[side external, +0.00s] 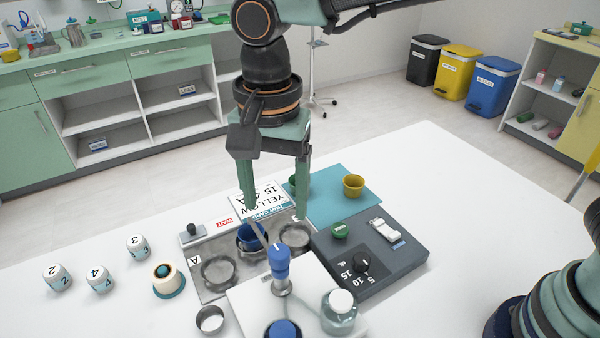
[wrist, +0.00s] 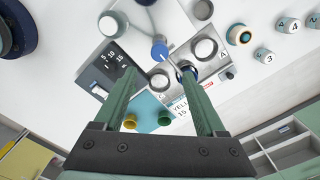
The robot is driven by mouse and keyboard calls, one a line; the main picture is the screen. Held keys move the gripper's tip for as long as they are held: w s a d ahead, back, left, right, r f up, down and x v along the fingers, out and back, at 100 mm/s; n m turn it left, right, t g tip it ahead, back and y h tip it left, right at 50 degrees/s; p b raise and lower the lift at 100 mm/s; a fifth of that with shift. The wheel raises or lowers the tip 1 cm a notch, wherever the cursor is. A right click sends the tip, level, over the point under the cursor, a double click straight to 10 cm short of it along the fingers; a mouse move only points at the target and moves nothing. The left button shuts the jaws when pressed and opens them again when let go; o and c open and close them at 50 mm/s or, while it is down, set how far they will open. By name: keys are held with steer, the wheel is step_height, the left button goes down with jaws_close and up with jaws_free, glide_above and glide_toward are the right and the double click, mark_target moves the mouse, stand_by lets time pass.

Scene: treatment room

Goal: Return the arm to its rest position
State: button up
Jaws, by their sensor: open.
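My gripper (side external: 275,210) points down above the tray station, its two green fingers spread apart with nothing held between them. In the wrist view my gripper (wrist: 160,75) also shows both fingers apart. Below it is a metal tray (side external: 207,255) with round cups, marked A at one end. A blue item (side external: 250,238) sits in the middle cup, close to the left finger in the picture; contact cannot be told. A blue-handled tool (side external: 279,262) stands upright on a white block (side external: 250,300) in front. A card reading YELLOW 15 A (side external: 262,196) stands behind the tray, partly hidden by the fingers.
A grey dial box (side external: 395,262) is right of the tray. A yellow cup (side external: 353,186) and a partly hidden green cup stand on a teal mat (side external: 330,208). Numbered white jars (side external: 100,279) are at left.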

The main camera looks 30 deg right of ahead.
steer(key=shift+r, duration=0.85)
steer(key=w+d+r+n+t+y, duration=0.1)
steer(key=d+r+n, duration=0.1)
steer(key=d, duration=0.6)
steer(key=w+d+r+n+t, duration=0.1)
steer(key=d+r+n, duration=0.1)
steer(key=d, duration=0.5)
steer(key=s+d+f+n+t, duration=0.1)
steer(key=s+d+n, duration=0.1)
steer(key=d, duration=0.5)
steer(key=s+d+f+n+t+h, duration=0.1)
steer(key=s+d+n+t, duration=0.1)
steer(key=d, duration=0.6)
steer(key=shift+s+f+n+t, duration=0.35)
steer(key=shift+s+n, duration=0.15)
steer(key=shift+s, duration=0.3)
